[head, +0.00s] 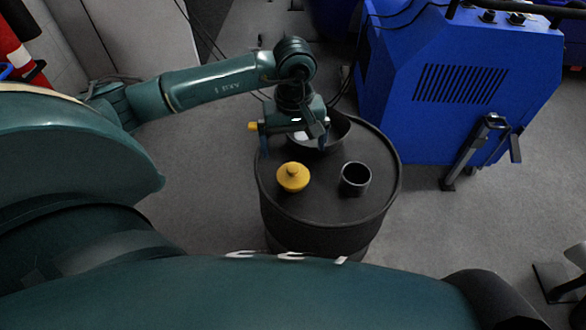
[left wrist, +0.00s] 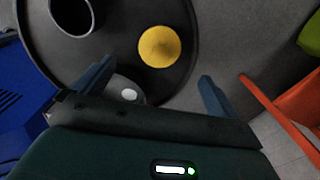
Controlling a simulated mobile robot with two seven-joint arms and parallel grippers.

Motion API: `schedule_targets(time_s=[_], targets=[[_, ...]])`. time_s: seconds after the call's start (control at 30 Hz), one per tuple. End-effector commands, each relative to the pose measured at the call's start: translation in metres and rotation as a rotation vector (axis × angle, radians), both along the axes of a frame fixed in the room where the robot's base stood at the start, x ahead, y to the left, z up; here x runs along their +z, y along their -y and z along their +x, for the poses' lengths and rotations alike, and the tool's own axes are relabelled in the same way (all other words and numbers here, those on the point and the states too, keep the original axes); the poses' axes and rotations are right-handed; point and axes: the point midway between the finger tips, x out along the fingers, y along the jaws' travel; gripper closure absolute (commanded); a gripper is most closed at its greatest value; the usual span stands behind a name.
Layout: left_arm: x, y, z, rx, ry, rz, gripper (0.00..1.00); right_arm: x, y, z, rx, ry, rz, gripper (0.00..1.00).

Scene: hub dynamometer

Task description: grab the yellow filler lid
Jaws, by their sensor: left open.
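The yellow filler lid (head: 292,177) is a round disc with a small knob. It lies on the top of a black drum, near its left edge. In the left wrist view the lid (left wrist: 159,46) shows beyond the fingertips, between the lines of the two fingers. My left gripper (head: 294,146) is above the far side of the drum top, behind the lid and apart from it. Its two blue fingers (left wrist: 155,82) are spread with nothing gripped between them. My right gripper does not show in either view.
The black drum (head: 330,208) also carries a dark open cup (head: 355,179) right of the lid and a bowl (head: 345,133) partly hidden by my left gripper. A blue machine (head: 450,90) stands behind right. Orange bars (left wrist: 285,120) show at right in the wrist view.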

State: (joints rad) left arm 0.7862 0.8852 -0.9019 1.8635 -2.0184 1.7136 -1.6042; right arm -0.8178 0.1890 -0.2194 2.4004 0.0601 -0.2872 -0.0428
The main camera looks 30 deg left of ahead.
Motion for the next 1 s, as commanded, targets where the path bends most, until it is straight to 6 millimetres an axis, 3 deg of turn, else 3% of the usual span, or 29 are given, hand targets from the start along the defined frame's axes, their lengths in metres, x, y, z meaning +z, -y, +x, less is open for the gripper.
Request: schedule_targets(time_s=[0.1,0.47,0.7,1.0], targets=[[-0.023,0.001,-0.001,0.001,-0.004,-0.002,0.02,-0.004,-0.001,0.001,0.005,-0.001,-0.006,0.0],[-0.05,-0.001,0.0,0.001,-0.002,-0.005,0.02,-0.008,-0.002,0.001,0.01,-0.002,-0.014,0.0],[-0.085,-0.003,0.002,0.002,-0.003,-0.006,0.02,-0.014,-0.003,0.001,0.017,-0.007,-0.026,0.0],[-0.09,-0.004,0.003,0.001,0.001,-0.005,0.04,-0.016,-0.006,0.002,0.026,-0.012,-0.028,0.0]])
